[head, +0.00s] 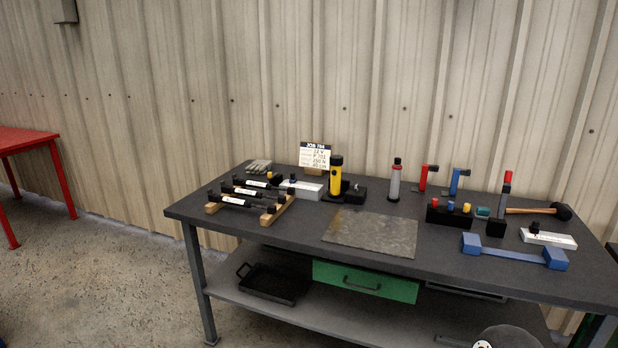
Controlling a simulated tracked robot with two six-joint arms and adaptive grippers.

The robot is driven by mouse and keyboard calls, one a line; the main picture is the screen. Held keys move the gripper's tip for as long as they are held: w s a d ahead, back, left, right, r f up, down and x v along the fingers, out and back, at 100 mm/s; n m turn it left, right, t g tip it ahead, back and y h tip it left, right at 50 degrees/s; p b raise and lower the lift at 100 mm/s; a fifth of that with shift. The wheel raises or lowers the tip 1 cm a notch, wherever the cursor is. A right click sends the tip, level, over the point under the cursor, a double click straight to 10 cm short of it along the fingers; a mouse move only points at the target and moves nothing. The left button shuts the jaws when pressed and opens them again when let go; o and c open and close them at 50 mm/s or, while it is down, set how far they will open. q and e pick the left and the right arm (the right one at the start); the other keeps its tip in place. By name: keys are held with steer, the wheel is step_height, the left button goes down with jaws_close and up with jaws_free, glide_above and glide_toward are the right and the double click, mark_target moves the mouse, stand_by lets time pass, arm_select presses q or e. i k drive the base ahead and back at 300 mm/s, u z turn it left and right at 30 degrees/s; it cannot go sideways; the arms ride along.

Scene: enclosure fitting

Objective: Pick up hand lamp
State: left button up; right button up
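The hand lamp (336,178) is yellow with a black head and stands upright on the dark workbench (290,230), left of the middle. Its foot is by a dark base, and a small black block (354,195) is close on its right. Neither of my grippers shows in the head view. A dark rounded part at the bottom edge, right of the middle, looks like one of my arm links.
Dark cylinders lie on a wooden rack (282,209) left of the lamp, with a white box (303,191) between. A job card (315,156) stands behind. A grey mat (372,233) lies bare in front.

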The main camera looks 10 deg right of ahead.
mark_target(336, 161)
steer(key=u, duration=0.15)
steer(key=i, duration=1)
steer(key=z, duration=0.1)
